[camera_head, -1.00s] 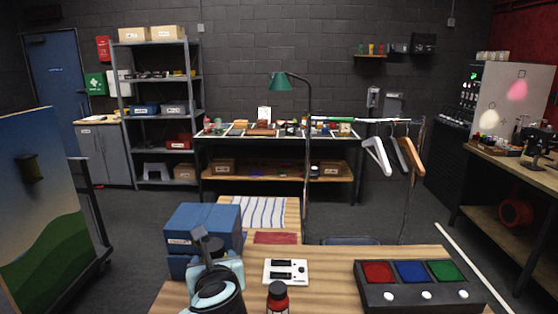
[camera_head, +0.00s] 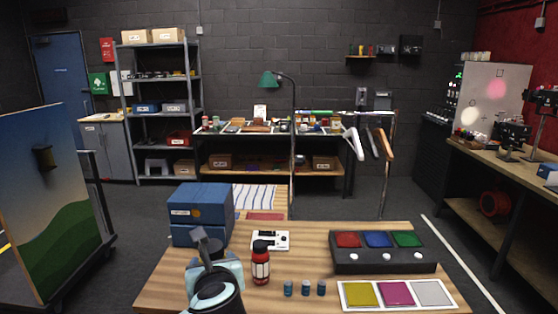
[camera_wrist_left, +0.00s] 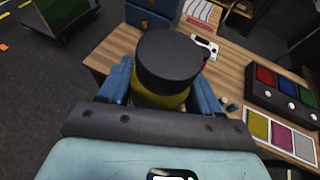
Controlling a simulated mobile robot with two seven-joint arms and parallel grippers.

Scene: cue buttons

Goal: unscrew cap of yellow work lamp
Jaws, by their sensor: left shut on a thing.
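A yellow cylinder with a wide black cap (camera_wrist_left: 169,62), which I take for the yellow work lamp (camera_wrist_left: 158,97), is between my left gripper's blue fingers in the left wrist view. My left gripper (camera_wrist_left: 160,94) is shut on its yellow body, and the cap sits on the end away from the palm. In the head view my left wrist is over the near left part of the wooden table (camera_head: 170,288); the yellow body is not visible there. My right gripper is in neither view.
Blue boxes (camera_head: 200,212) stand behind. Small blue cylinders (camera_head: 305,288), a dark button panel (camera_head: 383,254) and a colour-pad tray (camera_head: 345,299) lie to the right.

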